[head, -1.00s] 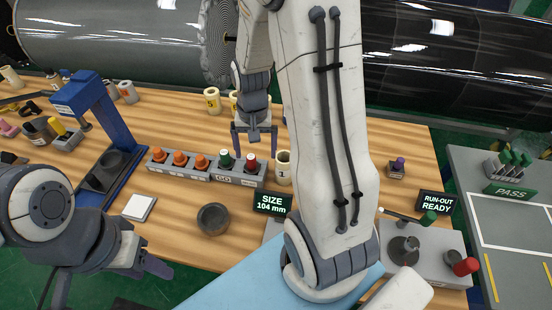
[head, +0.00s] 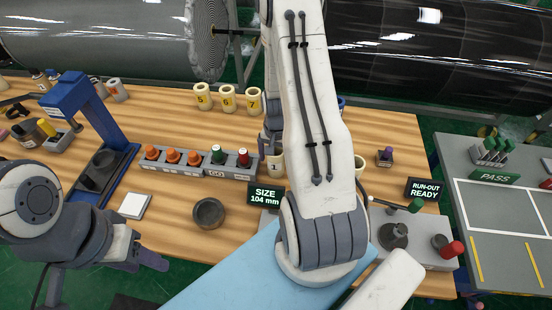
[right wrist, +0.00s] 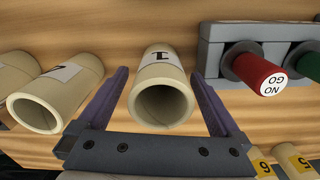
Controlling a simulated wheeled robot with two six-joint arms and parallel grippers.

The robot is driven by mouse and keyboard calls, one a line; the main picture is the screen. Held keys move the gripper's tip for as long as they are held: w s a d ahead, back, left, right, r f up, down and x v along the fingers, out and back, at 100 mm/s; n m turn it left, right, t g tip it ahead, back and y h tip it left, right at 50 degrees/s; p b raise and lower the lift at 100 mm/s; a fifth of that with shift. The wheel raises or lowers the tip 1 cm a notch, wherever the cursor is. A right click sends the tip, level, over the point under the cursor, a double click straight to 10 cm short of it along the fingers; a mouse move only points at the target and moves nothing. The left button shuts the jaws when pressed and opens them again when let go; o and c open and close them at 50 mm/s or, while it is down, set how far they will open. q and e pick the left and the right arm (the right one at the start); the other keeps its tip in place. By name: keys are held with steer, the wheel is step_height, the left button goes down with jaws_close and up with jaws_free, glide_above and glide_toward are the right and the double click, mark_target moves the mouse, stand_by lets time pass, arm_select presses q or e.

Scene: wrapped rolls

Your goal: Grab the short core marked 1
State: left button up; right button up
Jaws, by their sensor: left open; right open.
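The short cream core marked 1 (head: 276,172) stands on the wooden bench, just right of the gauge block and partly hidden by my right arm. In the right wrist view the core (right wrist: 165,70) lies between the two purple fingers, its open end towards the camera. My right gripper (right wrist: 158,74) is open, with a visible gap to the core on each side. In the head view my right gripper (head: 270,146) is at the core, mostly behind my arm. My left gripper (head: 146,262) is open and empty at the bench's front left.
The gauge block (head: 231,165) with orange, green and red plugs stands close left of the core. Another cream core (right wrist: 55,95) is on its other side. Cores 5, 6 and 7 (head: 228,98) stand behind. A dark bowl (head: 208,213) and size display (head: 266,196) are in front.

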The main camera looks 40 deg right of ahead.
steer(key=shift+a+f, duration=0.1)
steer(key=shift+f, duration=1.3)
steer(key=c, duration=1.5)
steer(key=shift+o, duration=0.2)
